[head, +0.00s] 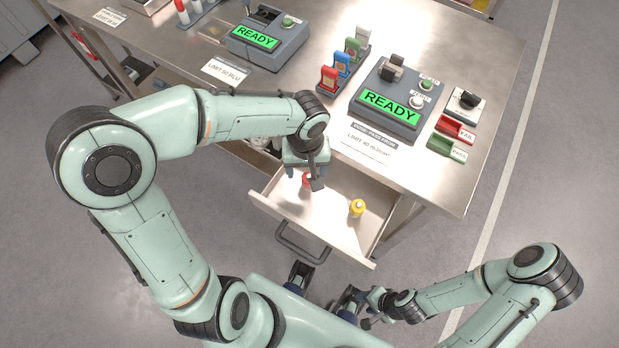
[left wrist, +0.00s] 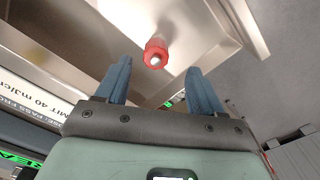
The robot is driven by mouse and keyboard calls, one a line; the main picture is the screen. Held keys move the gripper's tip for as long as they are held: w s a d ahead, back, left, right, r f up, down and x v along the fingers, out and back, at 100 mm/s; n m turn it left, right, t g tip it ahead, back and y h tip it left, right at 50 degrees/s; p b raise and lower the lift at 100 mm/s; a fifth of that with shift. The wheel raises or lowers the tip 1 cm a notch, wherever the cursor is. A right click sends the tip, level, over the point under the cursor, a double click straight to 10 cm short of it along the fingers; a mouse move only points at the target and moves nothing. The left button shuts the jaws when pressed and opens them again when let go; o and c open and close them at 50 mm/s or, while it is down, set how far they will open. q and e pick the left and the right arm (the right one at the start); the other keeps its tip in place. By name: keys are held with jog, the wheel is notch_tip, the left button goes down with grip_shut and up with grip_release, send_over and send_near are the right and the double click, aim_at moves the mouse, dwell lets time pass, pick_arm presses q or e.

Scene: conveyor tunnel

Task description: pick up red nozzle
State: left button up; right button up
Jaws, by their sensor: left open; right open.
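The red nozzle (head: 306,180) is in the open drawer (head: 272,206), partly hidden behind my left gripper in the head view. In the left wrist view the red nozzle (left wrist: 156,52) shows as a red body with a pale tip, ahead of the fingers and roughly between their lines. My left gripper (left wrist: 158,85) is open and empty, above the drawer with its fingers pointing down towards the nozzle; it also shows in the head view (head: 312,184). My right gripper (head: 369,311) is open and low at the bottom of the head view, away from the drawer.
A yellow nozzle (head: 357,208) is in the same drawer, to the right. The steel table (head: 440,180) above the drawer carries two devices reading READY (head: 390,108), coloured blocks in a rack (head: 341,65), and red and green trays (head: 446,149). The drawer's walls stand close around the nozzles.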

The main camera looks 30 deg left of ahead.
aim_at(309, 176)
pick_arm(q)
jog(key=f, duration=0.7)
jog(key=shift+w+d+f+b, duration=0.1)
jog(key=shift+w+f+b, duration=0.05)
jog(key=shift+w+b, duration=0.25)
jog(key=c, duration=1.1)
